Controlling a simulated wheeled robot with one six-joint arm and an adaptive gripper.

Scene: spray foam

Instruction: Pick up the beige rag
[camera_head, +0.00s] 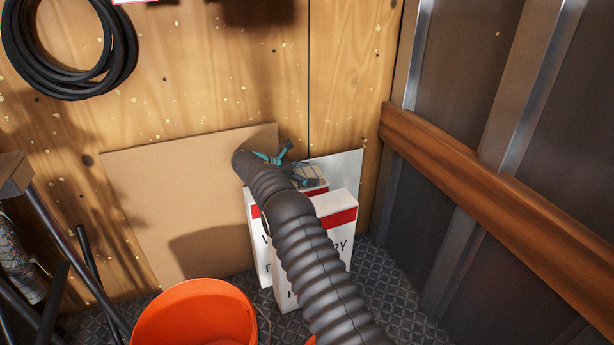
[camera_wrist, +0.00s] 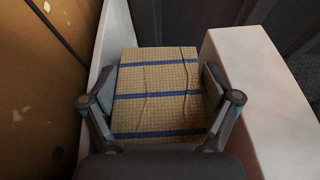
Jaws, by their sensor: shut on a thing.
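The beige rag (camera_wrist: 158,92) has a woven look with blue stripes and lies flat and folded in the wrist view. My gripper (camera_wrist: 160,98) has one finger on each side of the rag, and both fingers press against its edges. In the head view, my gripper (camera_head: 285,158) is at the end of my dark ribbed arm, over the white and red boxes near the back wall. A small part of the rag (camera_head: 309,174) shows there beside the fingers. The rest of it is hidden by my arm and gripper.
Two white boxes with red bands (camera_head: 338,215) stand on the metal floor close to the rag. A brown board (camera_head: 190,200) leans on the wooden wall. An orange bucket (camera_head: 195,315) stands at the front. A wooden rail (camera_head: 480,190) runs along the right wall.

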